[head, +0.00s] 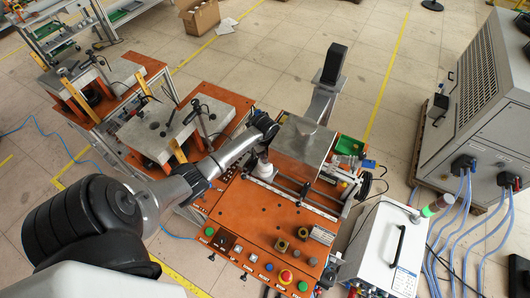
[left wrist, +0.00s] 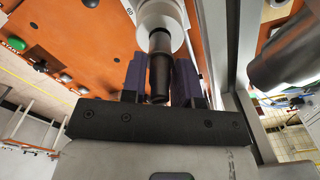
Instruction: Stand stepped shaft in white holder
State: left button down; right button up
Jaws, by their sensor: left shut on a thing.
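In the left wrist view the dark stepped shaft (left wrist: 160,62) is between the purple fingers of my left gripper (left wrist: 160,80), which is shut on it. The white holder (left wrist: 172,42) is a round white cup straight beyond the fingers. The shaft's thicker grey part lines up with the holder's opening and appears to be within its rim; how deep it sits I cannot tell. In the head view my left gripper (head: 263,150) is above the white holder (head: 263,169) on the orange bench, and the shaft is mostly hidden by the gripper. My right gripper is not in view.
The orange bench (head: 245,205) has buttons and a red knob (head: 286,276) along its front. A metal plate (head: 305,140) and rails lie right of the holder. A white box unit (head: 385,245) stands at the right. Side tables with grey tops (head: 160,125) are at the left.

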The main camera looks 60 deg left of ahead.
pick_arm(q)
jog(key=shift+f+b, duration=0.5)
jog(key=shift+f, duration=0.2)
jog(key=shift+f+b, duration=0.6)
jog(key=shift+f, duration=0.2)
jog(key=c, duration=0.8)
grip_release()
notch_tip(320, 180, up, 12)
jog(key=shift+r+b, duration=0.15)
jog(key=shift+b, duration=0.75)
jog(key=shift+r, duration=0.75)
jog(key=shift+s, duration=0.1)
